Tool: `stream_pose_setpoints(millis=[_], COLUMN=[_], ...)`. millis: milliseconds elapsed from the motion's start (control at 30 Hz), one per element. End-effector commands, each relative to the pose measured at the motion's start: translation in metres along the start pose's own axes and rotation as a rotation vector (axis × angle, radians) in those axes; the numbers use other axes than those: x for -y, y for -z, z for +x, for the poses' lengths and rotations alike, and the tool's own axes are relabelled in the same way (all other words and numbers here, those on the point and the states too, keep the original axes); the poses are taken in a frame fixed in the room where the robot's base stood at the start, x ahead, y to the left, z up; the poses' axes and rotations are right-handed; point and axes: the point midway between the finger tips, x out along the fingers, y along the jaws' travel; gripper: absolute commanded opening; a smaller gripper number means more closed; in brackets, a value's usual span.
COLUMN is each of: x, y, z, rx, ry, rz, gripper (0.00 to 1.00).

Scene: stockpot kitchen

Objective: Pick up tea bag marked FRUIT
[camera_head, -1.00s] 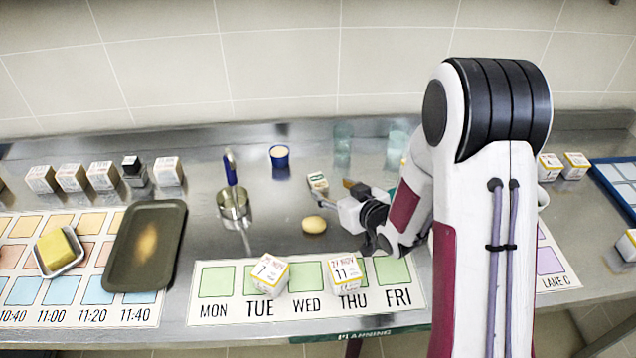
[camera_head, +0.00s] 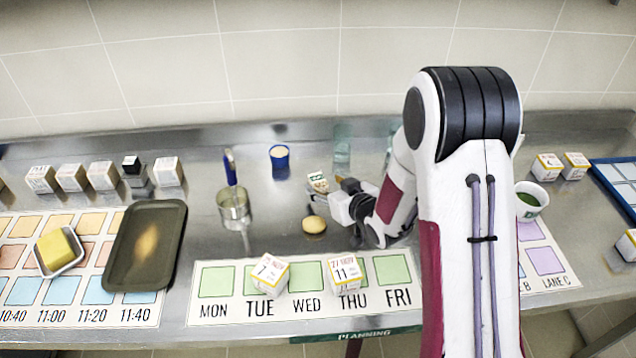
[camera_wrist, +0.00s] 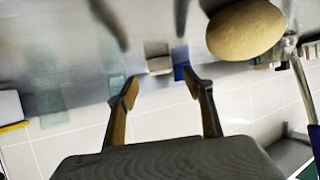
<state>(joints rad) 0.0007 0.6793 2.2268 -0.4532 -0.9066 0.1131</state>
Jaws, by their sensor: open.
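A small pale packet with dark and greenish print (camera_head: 318,182) stands on the steel counter, behind the potato; its lettering is too small to read. A small beige and white block, apparently the same packet, shows in the wrist view (camera_wrist: 158,58), beyond and between my fingertips. My gripper (camera_head: 335,196) is close to the packet's right side in the head view. In the wrist view, my gripper (camera_wrist: 160,90) has its fingers spread, with nothing between them. I cannot tell the exact gap to the packet.
The potato (camera_head: 314,225) lies just in front. A blue cup (camera_head: 280,157) stands behind left, and a metal pot (camera_head: 234,205) with a blue-handled tool further left. A clear glass (camera_head: 342,150) stands behind. Date cubes (camera_head: 346,272) sit on the weekday mat (camera_head: 213,310) in front.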

Motion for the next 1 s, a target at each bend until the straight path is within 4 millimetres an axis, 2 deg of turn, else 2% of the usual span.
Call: stream_pose_setpoints(millis=[200, 400, 967, 1000], x=[0.002, 0.001, 0.001, 0.001], y=[0.001, 0.001, 0.001, 0.001], z=[0.023, 0.035, 0.036, 0.036], rx=[0.001, 0.002, 0.001, 0.001], ry=[0.002, 0.001, 0.001, 0.001], rz=[-0.001, 0.001, 0.000, 0.000], gripper=[0.51, 0.51, 0.51, 0.41])
